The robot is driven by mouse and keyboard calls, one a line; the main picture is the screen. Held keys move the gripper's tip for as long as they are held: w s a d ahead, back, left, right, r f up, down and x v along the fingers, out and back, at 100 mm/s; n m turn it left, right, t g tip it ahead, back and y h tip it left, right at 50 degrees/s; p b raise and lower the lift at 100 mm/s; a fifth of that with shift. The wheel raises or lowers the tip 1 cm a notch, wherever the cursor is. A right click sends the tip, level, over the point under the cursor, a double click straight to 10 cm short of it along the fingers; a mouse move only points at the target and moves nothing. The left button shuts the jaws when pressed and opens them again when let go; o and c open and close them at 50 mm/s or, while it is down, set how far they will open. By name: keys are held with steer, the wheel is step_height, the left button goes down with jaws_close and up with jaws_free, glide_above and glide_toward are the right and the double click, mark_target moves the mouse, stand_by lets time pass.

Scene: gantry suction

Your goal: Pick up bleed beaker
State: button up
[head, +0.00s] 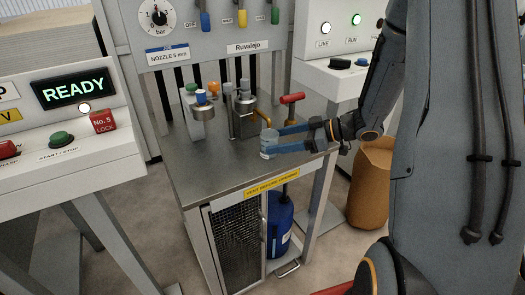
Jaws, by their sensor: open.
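The bleed beaker (269,144) is a small clear, bluish cup. It stands upright near the front right part of the grey bench top, just in front of a brass-coloured spout. My gripper (277,140) comes in from the right with its two blue fingers pointing left. The fingers are open and reach to the beaker, one towards its far side and one towards its near side. I cannot tell whether either finger touches it.
The bench (215,165) carries a metal pump-like fitting (245,118), a red-handled valve (292,98) and a small capped unit (200,105) behind the beaker. A control panel reading READY (78,91) stands at left. The front left of the bench is clear.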

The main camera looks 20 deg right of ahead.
mark_target(258, 152)
steer(key=shift+p+x, duration=0.45)
steer(key=shift+x, duration=3.35)
steer(key=shift+f, duration=0.1)
steer(key=c, duration=1.3)
